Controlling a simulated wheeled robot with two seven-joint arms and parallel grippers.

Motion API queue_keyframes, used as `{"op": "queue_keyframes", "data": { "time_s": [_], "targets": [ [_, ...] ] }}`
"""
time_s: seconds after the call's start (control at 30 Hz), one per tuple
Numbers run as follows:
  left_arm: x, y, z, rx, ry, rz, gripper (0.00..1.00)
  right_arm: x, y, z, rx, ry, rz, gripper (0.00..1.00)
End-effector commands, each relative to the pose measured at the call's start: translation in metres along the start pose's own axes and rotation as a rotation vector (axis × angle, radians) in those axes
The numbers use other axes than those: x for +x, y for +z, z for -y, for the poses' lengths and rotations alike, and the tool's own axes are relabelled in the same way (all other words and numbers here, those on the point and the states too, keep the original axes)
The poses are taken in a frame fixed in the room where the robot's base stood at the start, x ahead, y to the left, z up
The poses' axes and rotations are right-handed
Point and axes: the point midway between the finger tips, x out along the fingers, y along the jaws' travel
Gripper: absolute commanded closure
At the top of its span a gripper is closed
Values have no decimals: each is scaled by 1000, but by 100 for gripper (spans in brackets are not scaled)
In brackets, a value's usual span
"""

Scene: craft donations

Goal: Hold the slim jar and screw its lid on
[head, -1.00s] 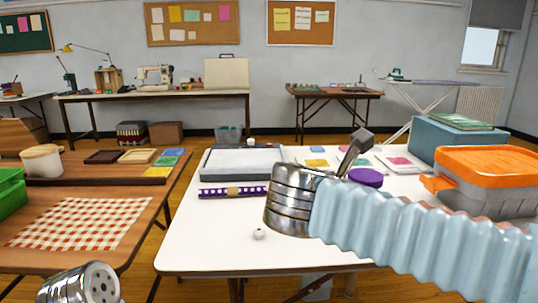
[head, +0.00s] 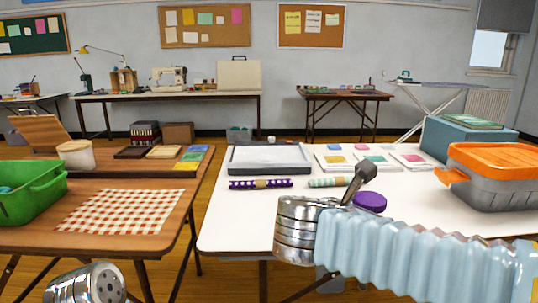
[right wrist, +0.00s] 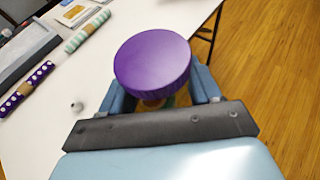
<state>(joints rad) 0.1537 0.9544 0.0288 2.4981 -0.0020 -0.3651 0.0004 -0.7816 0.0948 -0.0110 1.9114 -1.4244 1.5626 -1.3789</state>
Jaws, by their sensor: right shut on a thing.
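A round purple lid (right wrist: 152,64) sits between and above the fingers of my right gripper (right wrist: 158,92). Small brown and green patches show under its rim, seemingly part of the slim jar (right wrist: 155,102); the lid hides most of it. My right gripper is shut on it. I cannot tell how tightly the lid sits. In the head view the dark hand of my right gripper (head: 360,184) rises beside the purple lid (head: 370,201), over the white table. Of my left arm only a silver link shows at the bottom left; its gripper is out of view.
The white table (head: 225,225) holds a grey tray (head: 268,158), two patterned rolls, cards, and an orange-lidded bin (head: 488,178). A wooden table with a green basket (head: 30,192) stands left, beyond a gap.

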Motion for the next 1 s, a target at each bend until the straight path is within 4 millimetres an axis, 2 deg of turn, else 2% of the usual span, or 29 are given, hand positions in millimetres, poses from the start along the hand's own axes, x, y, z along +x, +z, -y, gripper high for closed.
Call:
{"op": "queue_keyframes", "data": {
  "time_s": [0.17,0.37,0.47,0.7,0.83,1.0],
  "targets": [
    [0,0,0,0,0,0,0,19,-33,0,-1,-13,0,92],
    [0,0,0,0,0,0,0,48,-86,0,1,-30,-1,92],
    [0,0,0,0,0,0,0,70,-126,-1,1,-43,-2,92],
    [0,0,0,0,0,0,0,136,-247,-1,10,-80,-4,92],
    [0,0,0,0,0,0,0,162,-293,-2,23,-93,-3,92],
    [0,0,0,0,0,0,0,181,-327,-4,36,-102,-1,92]
  ]
}}
